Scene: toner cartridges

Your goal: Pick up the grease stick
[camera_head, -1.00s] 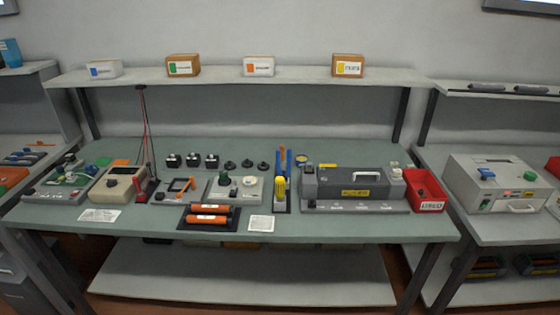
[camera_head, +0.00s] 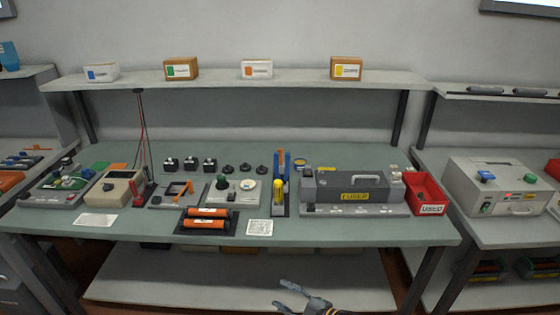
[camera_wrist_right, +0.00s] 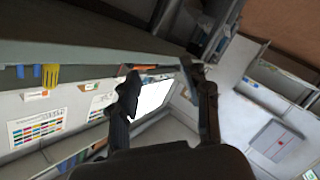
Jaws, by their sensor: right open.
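A tool holder (camera_head: 279,209) on the bench's front half holds upright tools: a yellow tool (camera_head: 278,188) in front, with blue and orange ones (camera_head: 282,158) behind it. I cannot tell for sure which of them is the grease stick. Blue tools (camera_wrist_right: 37,71) and a yellow tool (camera_wrist_right: 50,75) show at the left of the right wrist view. My right gripper (camera_head: 281,295) is open and empty, in front of the bench and apart from the tools. Its two fingers (camera_wrist_right: 163,80) stand apart in the wrist view. My left gripper is not in view.
A grey fuser unit (camera_head: 350,188) and a red bin (camera_head: 428,192) stand right of the holder. Two orange rollers on a dark tray (camera_head: 182,229) and a white card (camera_head: 259,227) lie to its left. The bench's front edge (camera_head: 350,238) lies between my right gripper and the tools.

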